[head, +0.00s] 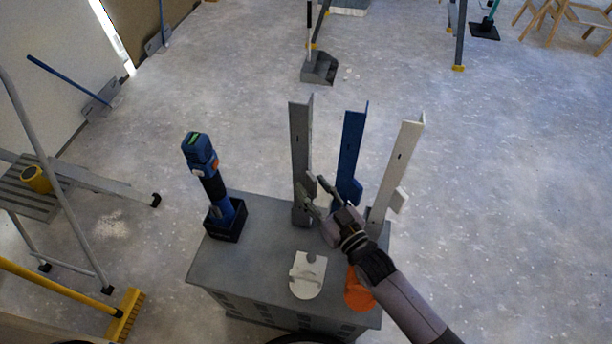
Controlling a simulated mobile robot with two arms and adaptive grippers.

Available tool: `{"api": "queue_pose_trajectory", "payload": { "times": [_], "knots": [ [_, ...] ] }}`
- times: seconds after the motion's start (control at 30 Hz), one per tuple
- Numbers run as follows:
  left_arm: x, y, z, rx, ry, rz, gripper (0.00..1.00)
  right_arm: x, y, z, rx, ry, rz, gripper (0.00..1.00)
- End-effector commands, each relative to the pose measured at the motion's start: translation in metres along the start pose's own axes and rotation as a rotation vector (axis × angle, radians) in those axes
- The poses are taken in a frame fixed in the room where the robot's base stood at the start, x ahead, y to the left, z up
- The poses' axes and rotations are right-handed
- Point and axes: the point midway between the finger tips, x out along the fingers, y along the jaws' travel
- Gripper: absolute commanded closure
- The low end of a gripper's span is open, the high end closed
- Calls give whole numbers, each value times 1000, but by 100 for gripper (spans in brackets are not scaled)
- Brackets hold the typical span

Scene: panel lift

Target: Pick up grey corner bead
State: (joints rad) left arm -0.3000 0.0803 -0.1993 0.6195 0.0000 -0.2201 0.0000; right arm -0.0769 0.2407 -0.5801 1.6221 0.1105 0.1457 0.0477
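The grey corner bead (301,140) stands upright at the back of the grey cabinet top, the leftmost of three upright beads. A blue bead (350,150) stands in the middle and a white bead (398,165) leans slightly to the right. My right gripper (309,184) comes in from the lower right. Its two fingers are spread, with the tips at the lower half of the grey bead. I cannot tell whether the bead sits between the fingers or just behind them. The gripper hides part of the blue bead's lower end. My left gripper is not in view.
A blue and black tool (209,175) stands in a black holder on the left of the cabinet top (250,262). A white piece (307,275) and an orange piece (358,290) lie at the front. A stepladder (60,190) and yellow broom (125,315) stand left.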

Motion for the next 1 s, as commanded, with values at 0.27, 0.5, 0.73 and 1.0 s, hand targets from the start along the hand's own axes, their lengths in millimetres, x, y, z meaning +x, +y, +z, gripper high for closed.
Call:
{"api": "queue_pose_trajectory", "payload": {
  "times": [0.27,0.5,0.73,1.0],
  "knots": [
    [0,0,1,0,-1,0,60,10,0,0,0,0,-1,62],
    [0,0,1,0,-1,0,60,10,0,0,0,0,0,74],
    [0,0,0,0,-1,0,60,10,0,0,0,0,0,89],
    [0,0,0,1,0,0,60,10,0,0,0,0,0,100]
  ]
}}
